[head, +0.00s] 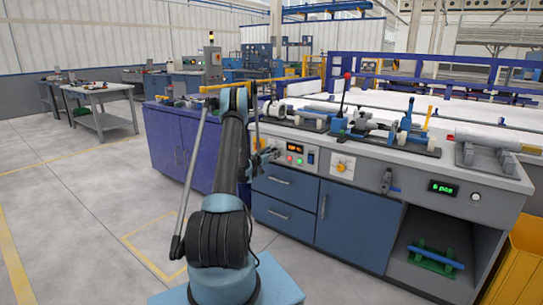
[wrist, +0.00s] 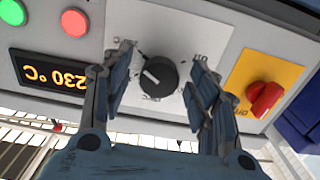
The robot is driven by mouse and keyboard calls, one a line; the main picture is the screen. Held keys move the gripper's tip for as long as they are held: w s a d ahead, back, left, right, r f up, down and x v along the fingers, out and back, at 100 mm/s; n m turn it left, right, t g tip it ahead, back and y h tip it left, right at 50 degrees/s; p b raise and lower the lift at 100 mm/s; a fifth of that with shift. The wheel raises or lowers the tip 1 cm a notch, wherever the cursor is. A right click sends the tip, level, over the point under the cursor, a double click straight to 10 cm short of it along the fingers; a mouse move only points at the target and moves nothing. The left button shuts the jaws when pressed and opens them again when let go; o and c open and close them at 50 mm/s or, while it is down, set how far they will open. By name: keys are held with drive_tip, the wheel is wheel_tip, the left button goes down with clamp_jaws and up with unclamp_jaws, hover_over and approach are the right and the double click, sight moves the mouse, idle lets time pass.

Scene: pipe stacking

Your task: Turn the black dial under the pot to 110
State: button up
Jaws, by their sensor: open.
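The black dial (wrist: 158,76) sits on a pale square plate on the grey panel, in the wrist view. Its white mark points to the picture's left. My gripper (wrist: 158,58) is open, with one finger on each side of the dial and gaps visible between fingers and knob. In the head view my gripper (head: 262,152) is at the bench's front panel, left of the display (head: 295,149), and hides the dial. I cannot make out a pot.
A red switch (wrist: 264,98) on a yellow plate lies right of the dial in the wrist view. A green button (wrist: 12,12) and a red button (wrist: 74,22) are at upper left. In the head view, blue drawers (head: 285,184) are below and pipe fixtures (head: 350,124) stand on top.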

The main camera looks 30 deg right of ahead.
drive_tip(key=shift+a, duration=0.1)
drive_tip(key=c, duration=1.1)
drive_tip(key=shift+o, duration=0.2)
drive_tip(key=shift+n, duration=0.3)
